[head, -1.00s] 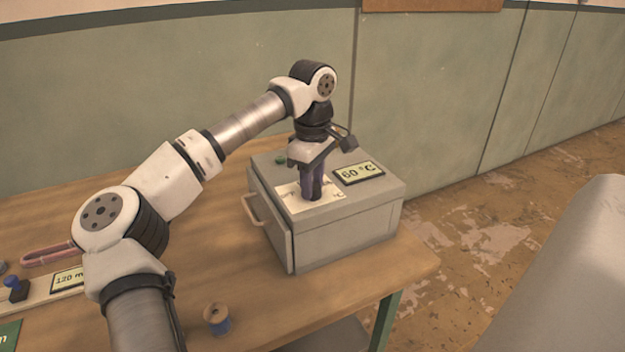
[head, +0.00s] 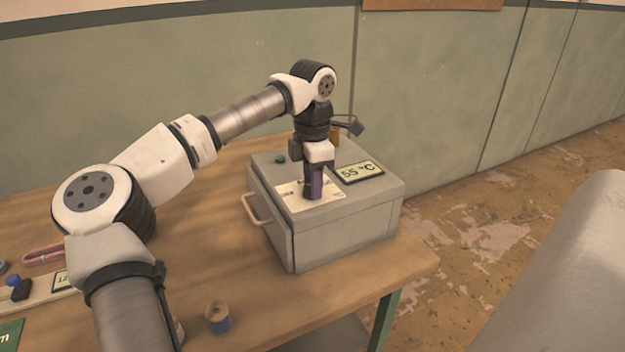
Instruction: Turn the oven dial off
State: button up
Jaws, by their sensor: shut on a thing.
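The oven (head: 345,238) is a grey box on the table, with a handled door on its left side. A pale dial plate (head: 290,197) lies on its top, beside a display (head: 359,173) that reads 55 °C. My gripper (head: 314,194) points straight down over the plate, with its fingers shut at the oven's top. The dial is hidden by the fingers, so I cannot see its pointer.
A green button (head: 280,159) is on the oven's top at the back left. A spool with blue thread (head: 218,318) stands near the table's front edge. A blue-handled stamp-like thing (head: 18,287) and a pink loop (head: 42,254) lie at the left. The table (head: 213,215) left of the oven is clear.

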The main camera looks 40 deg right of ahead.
jog(key=shift+n, duration=0.9)
jog(key=o, duration=1)
jog(key=shift+r, duration=0.1)
notch_tip(320, 180, up, 14)
jog(key=shift+f+b, duration=0.15)
jog(key=shift+b, duration=0.35)
